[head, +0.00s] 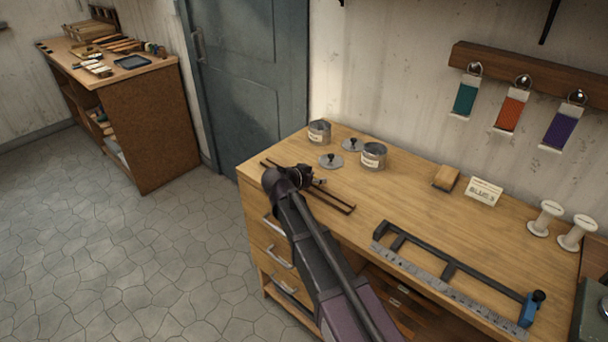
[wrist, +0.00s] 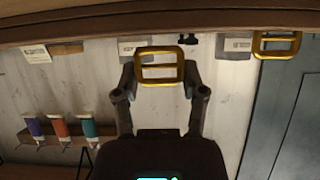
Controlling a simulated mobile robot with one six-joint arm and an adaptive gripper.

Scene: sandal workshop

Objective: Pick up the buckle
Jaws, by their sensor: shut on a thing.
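A gold rectangular buckle (wrist: 159,66) with a middle bar sits between my fingertips in the wrist view. My gripper (wrist: 159,72) is shut on it, with one finger at each side of its frame. A second gold buckle (wrist: 276,43) shows apart from my gripper, at the upper right of the wrist view. In the head view my gripper (head: 318,182) is over the left part of the workbench (head: 390,205), beside a dark rail rack (head: 335,200). The held buckle is too small and covered to make out clearly there.
Two labelled tins (head: 319,133) (head: 373,157) and two knobbed lids (head: 331,161) (head: 352,145) stand behind my gripper. A wooden block (head: 446,178), a card (head: 484,191), white spools (head: 545,218) and a dark frame with a ruler (head: 450,285) lie to the right.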

